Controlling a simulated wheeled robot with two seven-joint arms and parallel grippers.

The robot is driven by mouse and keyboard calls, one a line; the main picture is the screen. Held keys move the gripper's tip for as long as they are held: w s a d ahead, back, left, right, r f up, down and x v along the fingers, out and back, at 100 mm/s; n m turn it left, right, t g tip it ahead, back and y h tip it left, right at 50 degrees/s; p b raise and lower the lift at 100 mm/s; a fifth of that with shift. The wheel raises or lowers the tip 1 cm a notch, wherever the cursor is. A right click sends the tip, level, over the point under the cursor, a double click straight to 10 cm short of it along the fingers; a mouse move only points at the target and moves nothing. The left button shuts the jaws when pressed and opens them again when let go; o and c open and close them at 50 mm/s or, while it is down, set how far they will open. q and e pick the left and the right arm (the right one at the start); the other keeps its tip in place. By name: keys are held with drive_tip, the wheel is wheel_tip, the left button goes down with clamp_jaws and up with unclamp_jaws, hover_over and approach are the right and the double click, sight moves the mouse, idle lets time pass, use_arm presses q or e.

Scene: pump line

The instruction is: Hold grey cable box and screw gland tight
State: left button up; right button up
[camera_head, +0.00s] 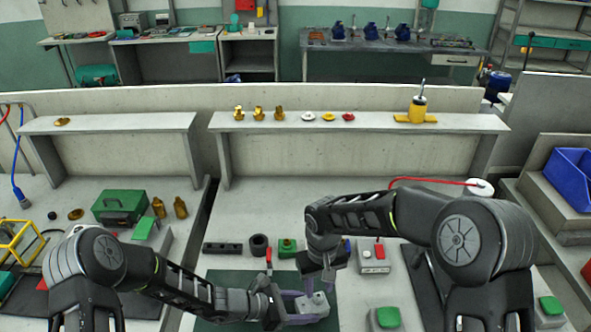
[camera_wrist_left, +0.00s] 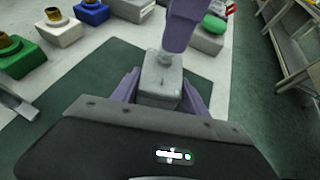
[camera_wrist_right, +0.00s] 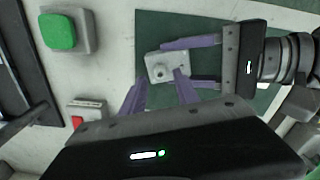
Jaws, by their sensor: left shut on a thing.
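The grey cable box (camera_head: 314,304) is over the dark green mat (camera_head: 232,285) in the head view. My left gripper (camera_head: 308,306) is shut on it, with purple fingers along two opposite sides, as the left wrist view shows the box (camera_wrist_left: 159,84) between them. The pale grey gland (camera_wrist_right: 157,70) stands on the box's face in the right wrist view. My right gripper (camera_wrist_right: 160,78) is above the box with its fingers apart. In the left wrist view one right finger hangs just over the gland and partly hides it; I cannot tell whether they touch.
A green-button box (camera_wrist_right: 68,31) and a red-switch box (camera_wrist_right: 86,113) stand beside the mat. A black block (camera_head: 222,248), a black ring (camera_head: 259,245) and a red-handled tool (camera_head: 269,260) lie behind it. A shelf (camera_head: 380,122) with small fittings runs across the back.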

sight(318, 296)
drive_tip(key=shift+f, duration=0.1)
idle(0.5)
drive_tip(key=shift+f, duration=1.55)
drive_tip(key=shift+c, duration=0.5)
clamp_jaws()
